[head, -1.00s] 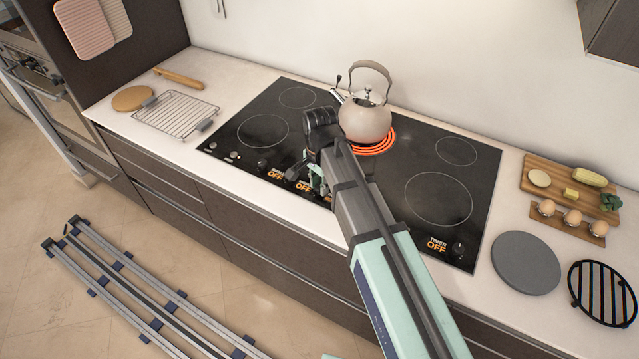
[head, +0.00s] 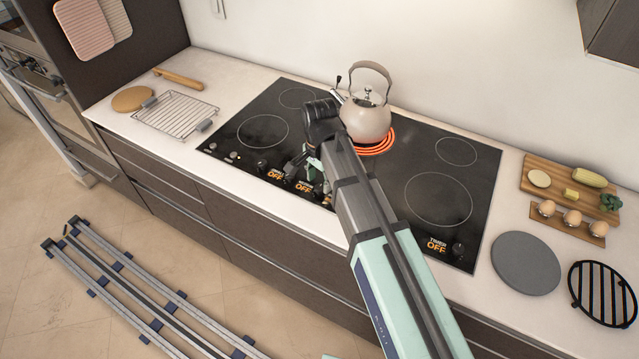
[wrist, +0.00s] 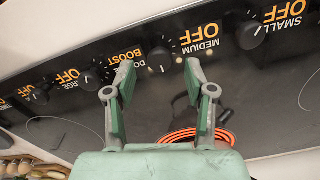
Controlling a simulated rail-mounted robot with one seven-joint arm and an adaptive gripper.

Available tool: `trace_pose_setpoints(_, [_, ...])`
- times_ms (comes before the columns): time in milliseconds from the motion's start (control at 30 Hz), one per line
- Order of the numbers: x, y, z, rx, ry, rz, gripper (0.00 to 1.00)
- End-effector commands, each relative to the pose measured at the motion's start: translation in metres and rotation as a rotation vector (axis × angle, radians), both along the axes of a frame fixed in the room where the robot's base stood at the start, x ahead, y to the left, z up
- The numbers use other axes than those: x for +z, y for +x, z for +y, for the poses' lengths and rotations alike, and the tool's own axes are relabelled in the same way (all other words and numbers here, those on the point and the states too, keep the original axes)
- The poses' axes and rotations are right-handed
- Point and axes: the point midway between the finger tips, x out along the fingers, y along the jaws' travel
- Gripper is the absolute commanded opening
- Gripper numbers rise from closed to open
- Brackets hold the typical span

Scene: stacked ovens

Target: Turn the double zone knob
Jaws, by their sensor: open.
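The double zone knob (wrist: 90,81) is a dark round knob on the black cooktop's front control strip. In the wrist view its orange label reads BOOST, and my left-hand finger partly covers the word beside it. My gripper (wrist: 158,64) is open and empty, its fingers pointing at the control strip. The medium knob (wrist: 160,62) shows between the fingertips; the double zone knob lies just left of the left-hand finger. In the head view my gripper (head: 305,168) is over the front left controls, and my arm hides part of the strip. I cannot tell whether the fingers touch anything.
A beige kettle (head: 366,122) stands on a glowing orange burner (head: 376,148) behind my wrist. The small knob (wrist: 250,35) and large knob (wrist: 40,97) flank the nearby controls. A wire rack (head: 175,113) lies left; a grey disc (head: 525,264) lies right.

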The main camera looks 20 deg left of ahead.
Motion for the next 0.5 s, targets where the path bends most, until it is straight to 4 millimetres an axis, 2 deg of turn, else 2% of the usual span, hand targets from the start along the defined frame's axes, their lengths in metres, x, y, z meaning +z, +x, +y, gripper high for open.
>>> trace_pose_setpoints(300, [0.06, 0.001, 0.001, 0.0, 0.001, -0.002, 0.55])
trace_pose_setpoints(500, [0.087, 0.0, 0.0, -0.001, 0.0, 0.0, 0.55])
